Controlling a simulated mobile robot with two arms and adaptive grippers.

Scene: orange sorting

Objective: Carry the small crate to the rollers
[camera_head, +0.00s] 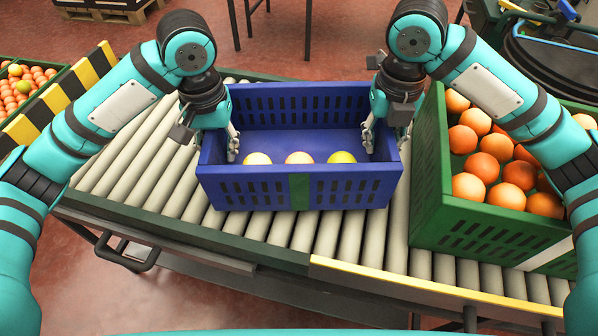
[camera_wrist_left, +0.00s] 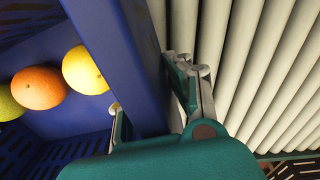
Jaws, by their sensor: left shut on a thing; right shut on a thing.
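The small crate is blue with slotted walls and a green patch on its near wall (camera_head: 345,188). It is over the rollers (camera_head: 290,228) in the head view, and I cannot tell whether its base touches them. My left gripper (camera_head: 231,145) is shut on the crate's left wall, one finger inside and one outside, as the left wrist view shows at the wall's rim (camera_wrist_left: 128,60). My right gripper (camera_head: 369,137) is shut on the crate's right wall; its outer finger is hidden.
A green crate (camera_head: 428,190) full of oranges stands on the rollers just right of the blue crate. Rollers to the left are bare. A yellow-and-black striped barrier (camera_head: 62,97) and another crate of oranges (camera_head: 22,88) are at the far left.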

